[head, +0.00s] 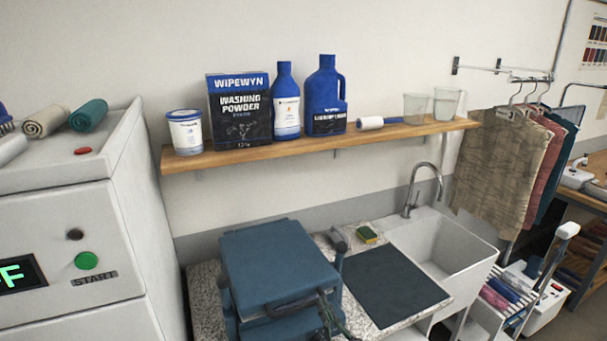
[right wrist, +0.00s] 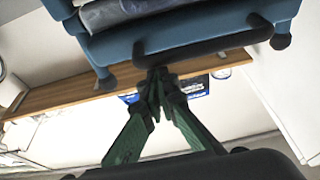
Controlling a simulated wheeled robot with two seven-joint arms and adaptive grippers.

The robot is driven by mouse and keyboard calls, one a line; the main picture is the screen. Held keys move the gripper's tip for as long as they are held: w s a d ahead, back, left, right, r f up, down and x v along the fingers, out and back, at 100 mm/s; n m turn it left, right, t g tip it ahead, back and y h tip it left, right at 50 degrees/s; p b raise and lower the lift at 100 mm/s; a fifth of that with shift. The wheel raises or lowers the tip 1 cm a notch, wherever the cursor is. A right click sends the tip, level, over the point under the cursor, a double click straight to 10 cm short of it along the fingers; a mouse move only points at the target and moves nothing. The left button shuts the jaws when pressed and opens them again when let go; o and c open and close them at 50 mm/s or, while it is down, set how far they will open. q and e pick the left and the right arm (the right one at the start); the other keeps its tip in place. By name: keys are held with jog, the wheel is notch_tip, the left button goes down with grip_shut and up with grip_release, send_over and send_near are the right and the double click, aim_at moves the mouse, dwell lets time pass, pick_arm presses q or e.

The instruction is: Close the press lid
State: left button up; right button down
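The blue press stands on the speckled counter in the head view, with its broad lid (head: 278,258) over the blue base (head: 231,318). The lid looks partly raised, and its exact angle is hard to tell. A dark bar handle (right wrist: 205,45) runs along the lid's edge in the right wrist view, and grey cloth (right wrist: 120,12) shows inside the press. My right gripper (right wrist: 158,75) has its green fingers converged with the tips together, right by the handle bar. I see nothing clearly between them. In the head view the right gripper (head: 328,308) is at the press's front right. My left gripper is out of view.
A dark mat (head: 390,285) lies right of the press, with a sponge (head: 367,234) behind it and a sink (head: 440,250) beyond. A wooden shelf (head: 350,139) with washing supplies runs above. A white machine (head: 75,230) stands close on the left.

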jog(key=shift+w+f+h, duration=0.1)
jog(key=shift+f+h, duration=0.2)
jog(key=shift+f, duration=0.7)
notch_tip(320, 180, up, 6)
jog(key=s+p, duration=0.1)
jog(key=p, duration=0.4)
jog(key=f+b+v, duration=0.1)
jog(key=f+v, duration=0.1)
jog(key=v, duration=0.8)
jog(key=shift+w, duration=0.4)
jog(key=shift+f, duration=0.1)
